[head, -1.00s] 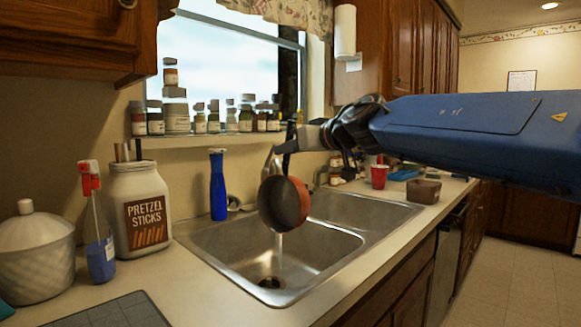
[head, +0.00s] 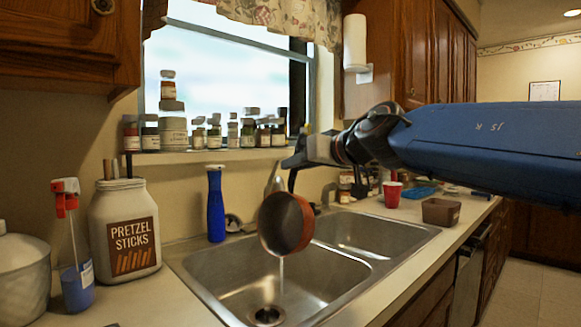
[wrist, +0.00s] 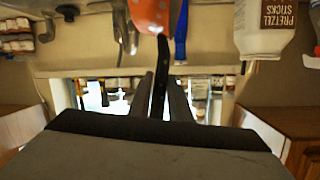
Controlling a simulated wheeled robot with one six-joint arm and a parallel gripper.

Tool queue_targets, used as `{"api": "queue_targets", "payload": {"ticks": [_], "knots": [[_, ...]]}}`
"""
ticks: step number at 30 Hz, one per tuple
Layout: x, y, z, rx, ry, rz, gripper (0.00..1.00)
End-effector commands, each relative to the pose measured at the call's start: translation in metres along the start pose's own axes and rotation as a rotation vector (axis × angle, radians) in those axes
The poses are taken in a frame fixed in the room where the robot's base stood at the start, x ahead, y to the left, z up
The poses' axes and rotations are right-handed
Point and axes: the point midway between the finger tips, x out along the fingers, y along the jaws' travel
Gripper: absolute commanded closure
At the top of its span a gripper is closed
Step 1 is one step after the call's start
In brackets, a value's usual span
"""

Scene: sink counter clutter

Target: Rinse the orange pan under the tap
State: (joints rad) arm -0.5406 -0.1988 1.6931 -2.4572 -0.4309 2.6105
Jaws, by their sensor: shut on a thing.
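The orange pan (head: 300,228) hangs tilted over the left sink basin, its dark inside facing left and toward the camera. My gripper (head: 297,162) is shut on its black handle, above the pan. In the wrist view the handle (wrist: 160,75) runs between the fingers of my gripper (wrist: 162,90), and the pan's orange speckled outside (wrist: 150,14) shows at the top edge. The tap (head: 273,178) stands behind the pan, its outlet hidden. A thin stream of water (head: 281,272) falls below the pan into the left basin (head: 235,280).
A blue bottle (head: 216,205), a pretzel jar (head: 125,235) and a spray bottle (head: 76,260) stand left of the sink. A red cup (head: 392,194) and a brown box (head: 441,211) stand right. Several small jars line the windowsill (head: 200,155). The right basin (head: 375,232) is empty.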

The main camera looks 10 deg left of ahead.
Motion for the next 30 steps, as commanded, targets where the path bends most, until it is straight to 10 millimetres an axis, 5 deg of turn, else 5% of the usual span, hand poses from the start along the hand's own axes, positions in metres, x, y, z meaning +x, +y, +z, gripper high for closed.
{"api": "queue_targets", "payload": {"ticks": [30], "knots": [[0.020, 0.092, 0.003, 0.421, -0.090, -0.093, 1.00]]}}
